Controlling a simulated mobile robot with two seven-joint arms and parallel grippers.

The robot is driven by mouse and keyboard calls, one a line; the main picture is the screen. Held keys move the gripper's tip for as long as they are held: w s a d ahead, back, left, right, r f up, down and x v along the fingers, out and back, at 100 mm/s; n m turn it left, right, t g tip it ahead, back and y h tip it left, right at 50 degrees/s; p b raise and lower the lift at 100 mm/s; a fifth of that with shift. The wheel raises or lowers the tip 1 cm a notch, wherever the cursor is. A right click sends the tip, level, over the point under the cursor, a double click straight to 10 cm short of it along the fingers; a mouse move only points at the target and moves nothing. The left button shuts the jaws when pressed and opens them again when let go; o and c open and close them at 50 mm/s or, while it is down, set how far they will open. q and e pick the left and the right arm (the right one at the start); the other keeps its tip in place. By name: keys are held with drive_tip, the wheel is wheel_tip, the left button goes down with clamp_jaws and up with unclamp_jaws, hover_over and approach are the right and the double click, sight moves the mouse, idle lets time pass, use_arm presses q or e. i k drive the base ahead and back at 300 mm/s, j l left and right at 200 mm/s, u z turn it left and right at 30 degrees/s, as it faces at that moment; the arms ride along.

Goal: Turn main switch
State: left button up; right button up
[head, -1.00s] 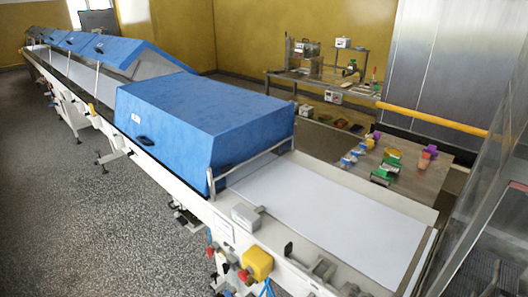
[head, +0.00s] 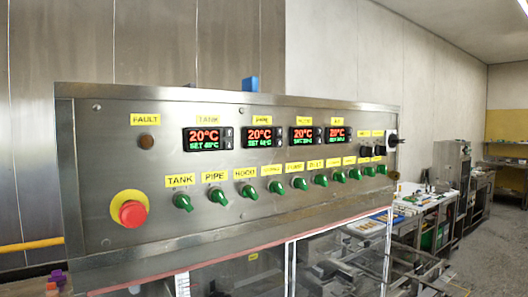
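A steel control panel (head: 255,115) fills the middle of the head view. At its right end is a dark rotary switch on a pale plate (head: 392,141), seen at a steep angle; its label and setting cannot be read, and it may be the main switch. A row of green knobs (head: 220,195) runs along the lower panel under yellow labels such as TANK, PIPE and HOOD. A red mushroom button (head: 132,213) on a yellow disc is at the lower left. Neither of my grippers is in view.
Several red-and-green displays (head: 258,137) read 20°C. A brown lamp (head: 146,141) sits under the FAULT label. Clear guard panels (head: 330,260) stand below the panel. Cluttered benches (head: 425,215) line the wall at the right, with open floor (head: 490,250) beside them.

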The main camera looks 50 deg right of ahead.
sight(394, 140)
drive_tip(key=z, duration=1.35)
